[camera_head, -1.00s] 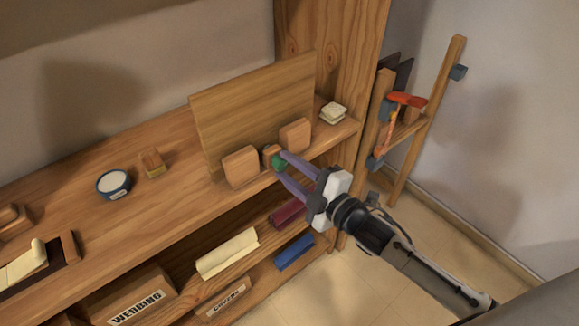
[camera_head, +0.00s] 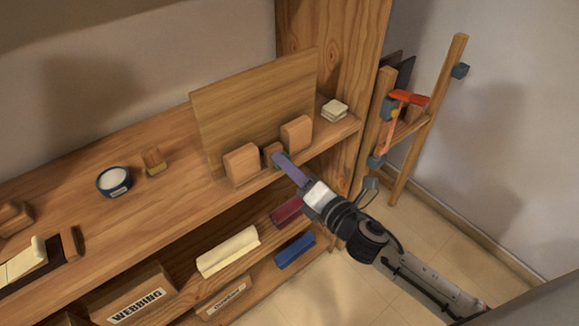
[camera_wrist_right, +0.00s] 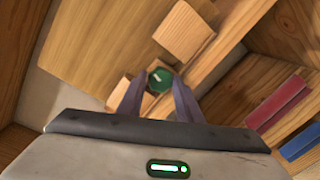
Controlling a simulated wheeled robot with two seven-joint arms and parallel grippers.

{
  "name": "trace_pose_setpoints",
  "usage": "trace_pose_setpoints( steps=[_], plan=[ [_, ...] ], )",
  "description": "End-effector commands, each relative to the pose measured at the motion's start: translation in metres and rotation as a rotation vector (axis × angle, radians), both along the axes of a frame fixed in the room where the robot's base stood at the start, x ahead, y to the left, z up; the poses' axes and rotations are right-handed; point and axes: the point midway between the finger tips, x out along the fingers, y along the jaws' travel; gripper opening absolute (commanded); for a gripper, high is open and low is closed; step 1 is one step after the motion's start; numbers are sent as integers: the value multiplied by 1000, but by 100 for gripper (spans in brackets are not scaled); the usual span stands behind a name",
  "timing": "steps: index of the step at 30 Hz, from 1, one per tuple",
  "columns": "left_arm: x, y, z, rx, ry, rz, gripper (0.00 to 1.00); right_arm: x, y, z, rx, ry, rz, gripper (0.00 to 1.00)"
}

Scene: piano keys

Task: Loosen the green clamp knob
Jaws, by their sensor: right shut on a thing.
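The green clamp knob (camera_wrist_right: 160,79) sits at the front of a small wooden clamp block on the shelf, between two larger wooden blocks. In the head view, only a sliver of the knob shows behind my gripper. My right gripper (camera_head: 281,163) has its purple fingers at the knob. In the right wrist view, the fingertips (camera_wrist_right: 160,84) lie on either side of the knob and are shut on it. The wooden panel (camera_head: 240,105) stands upright behind the blocks. My left gripper is not in view.
A blue bowl (camera_head: 113,181) and a small brush-like block (camera_head: 154,162) stand left on the shelf. Pale stacked pieces (camera_head: 334,110) lie at the right end. An upright post stands at right.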

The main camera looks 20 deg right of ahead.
Motion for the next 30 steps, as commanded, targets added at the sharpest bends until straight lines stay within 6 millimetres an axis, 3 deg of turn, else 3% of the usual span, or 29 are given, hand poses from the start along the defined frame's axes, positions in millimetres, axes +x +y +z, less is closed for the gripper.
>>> trace_pose_setpoints(
  steps=[12, 30],
  plan=[
    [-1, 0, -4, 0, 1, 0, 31, 0, 1, -1, -214, -76, 0, 10],
    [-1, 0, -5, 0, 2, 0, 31, 0, 1, -1, -261, -94, 0, 10]
  ],
)
